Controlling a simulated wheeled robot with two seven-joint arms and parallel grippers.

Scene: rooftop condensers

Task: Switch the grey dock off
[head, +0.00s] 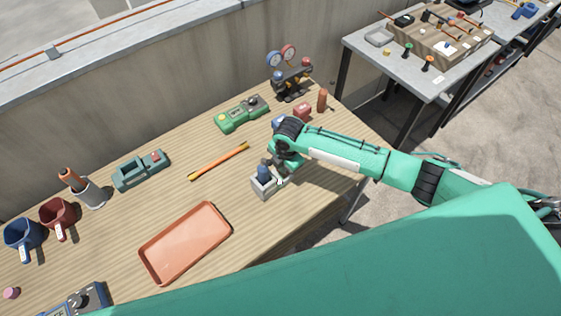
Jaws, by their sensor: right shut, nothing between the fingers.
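A light grey box-shaped dock (259,192) stands on the wooden table right of the middle, with a dark blue part standing upright in its top. My right gripper (279,175) is directly over and beside this dock, pointing down, shut and empty. It hides part of the dock's far right side. I cannot tell whether the fingers touch the dock or where its switch sits. A grey-teal device (139,171) with a red part on top stands farther left on the table. My left gripper is not in view.
An orange tray (185,243), a yellow-orange stick (218,162) and a green instrument (241,114) lie around the dock. A gauge set (290,78) stands at the back. Mugs (58,217) stand at left. Bare wood lies between the tray and the stick.

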